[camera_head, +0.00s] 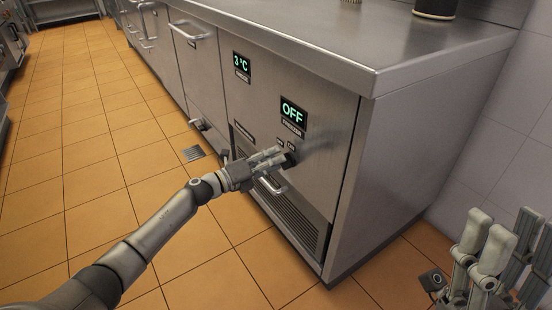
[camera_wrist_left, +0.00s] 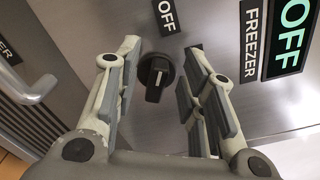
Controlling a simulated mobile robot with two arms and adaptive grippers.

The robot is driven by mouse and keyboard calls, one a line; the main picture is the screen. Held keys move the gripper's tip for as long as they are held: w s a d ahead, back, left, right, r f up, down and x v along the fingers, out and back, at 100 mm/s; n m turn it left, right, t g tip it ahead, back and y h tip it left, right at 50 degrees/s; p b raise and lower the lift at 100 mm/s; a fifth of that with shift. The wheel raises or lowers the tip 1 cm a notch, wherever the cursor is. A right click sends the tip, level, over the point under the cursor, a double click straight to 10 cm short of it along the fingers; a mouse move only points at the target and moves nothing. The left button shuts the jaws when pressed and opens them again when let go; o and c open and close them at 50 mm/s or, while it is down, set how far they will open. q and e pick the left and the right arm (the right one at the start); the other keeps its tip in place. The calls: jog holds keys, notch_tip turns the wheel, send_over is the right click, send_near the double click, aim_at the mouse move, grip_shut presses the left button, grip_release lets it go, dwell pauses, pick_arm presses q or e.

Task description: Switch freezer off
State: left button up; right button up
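The freezer panel is on the steel counter unit (camera_head: 420,160). Its display (camera_head: 292,112) reads OFF in green, and the display also shows in the left wrist view (camera_wrist_left: 290,38). The black knob (camera_wrist_left: 156,76) has a pale pointer line running down its face; an OFF label (camera_wrist_left: 166,15) is above it. My left gripper (camera_head: 280,158) is at the panel below the display. In the left wrist view its fingers (camera_wrist_left: 155,85) are apart on either side of the knob, with gaps to it. My right gripper (camera_head: 490,245) is at the lower right, fingers apart, away from the unit.
A second display (camera_head: 242,66) reads 3 °C farther left. A drawer handle (camera_head: 272,187) and a vent grille (camera_head: 295,222) are below the panel. A dark container (camera_head: 435,8) stands on the countertop (camera_head: 330,40). The orange tiled floor (camera_head: 80,150) is clear at left.

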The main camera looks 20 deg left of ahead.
pick_arm(q)
jog(key=v, duration=1)
jog(key=shift+s+a, duration=0.1)
